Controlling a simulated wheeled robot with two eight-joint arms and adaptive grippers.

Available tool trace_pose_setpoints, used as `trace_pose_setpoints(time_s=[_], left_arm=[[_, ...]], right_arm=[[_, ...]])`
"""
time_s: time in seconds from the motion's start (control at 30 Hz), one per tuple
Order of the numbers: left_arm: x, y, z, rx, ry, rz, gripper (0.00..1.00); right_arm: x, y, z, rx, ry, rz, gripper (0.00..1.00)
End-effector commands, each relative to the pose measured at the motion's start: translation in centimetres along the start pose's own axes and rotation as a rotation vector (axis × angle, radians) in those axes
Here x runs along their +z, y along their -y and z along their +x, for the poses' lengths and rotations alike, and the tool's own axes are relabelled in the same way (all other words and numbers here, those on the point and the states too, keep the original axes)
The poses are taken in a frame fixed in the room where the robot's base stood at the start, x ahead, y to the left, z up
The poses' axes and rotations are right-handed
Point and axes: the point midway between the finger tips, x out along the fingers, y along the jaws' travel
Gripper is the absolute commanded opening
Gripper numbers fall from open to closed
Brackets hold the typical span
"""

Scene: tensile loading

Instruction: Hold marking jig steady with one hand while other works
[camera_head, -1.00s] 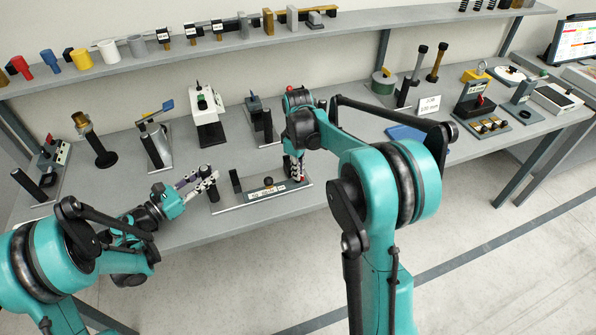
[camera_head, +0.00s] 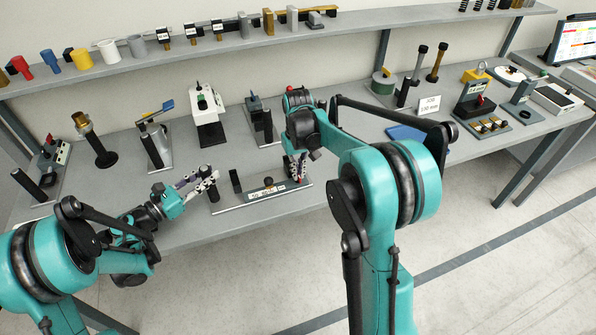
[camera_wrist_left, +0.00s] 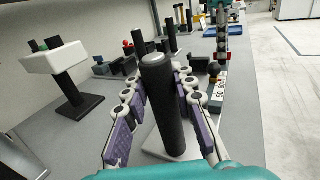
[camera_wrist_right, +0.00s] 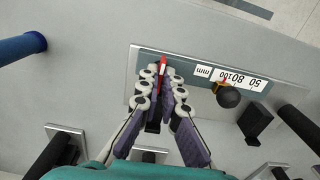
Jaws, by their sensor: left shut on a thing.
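The marking jig is a grey plate (camera_head: 228,207) near the table's front edge, with an upright black post handle (camera_head: 213,191) at its left end. My left gripper (camera_head: 208,178) is shut on that post; in the left wrist view its fingers flank the black cylinder (camera_wrist_left: 162,105). The jig's white scale (camera_wrist_right: 240,80) reads 50, 80 and 100 mm, beside a dark round knob (camera_wrist_right: 228,97). My right gripper (camera_wrist_right: 165,85) is over the jig's other end, its fingers close around a thin red piece (camera_wrist_right: 162,68). Whether they grip it is unclear.
Several bench devices stand behind the jig, including a white box on a black stand (camera_head: 206,105) and a clamp-like stand (camera_head: 260,122). A blue item (camera_head: 402,132) lies to the right. A shelf (camera_head: 250,37) runs along the back. The table edge is close in front.

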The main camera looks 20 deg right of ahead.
Motion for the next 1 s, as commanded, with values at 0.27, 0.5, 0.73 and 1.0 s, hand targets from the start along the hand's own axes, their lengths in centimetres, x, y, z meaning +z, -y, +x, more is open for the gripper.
trace_pose_setpoints(time_s=[0.27,0.5,0.73,1.0], left_arm=[[-0.06,0.0,-0.01,0.0,-0.002,0.001,0.0],[-0.06,0.0,-0.02,0.0,-0.002,0.001,0.0],[-0.06,0.0,-0.02,0.0,-0.002,0.0,0.0],[-0.06,0.01,-0.02,0.0,-0.002,0.0,0.0]], right_arm=[[0.0,-0.05,-0.02,0.001,0.0,0.026,0.0],[0.0,-0.05,-0.02,0.001,0.0,0.026,0.0],[0.0,-0.04,-0.01,0.001,0.0,0.025,0.26],[0.0,-0.02,-0.45,0.0,0.0,0.024,0.26]])
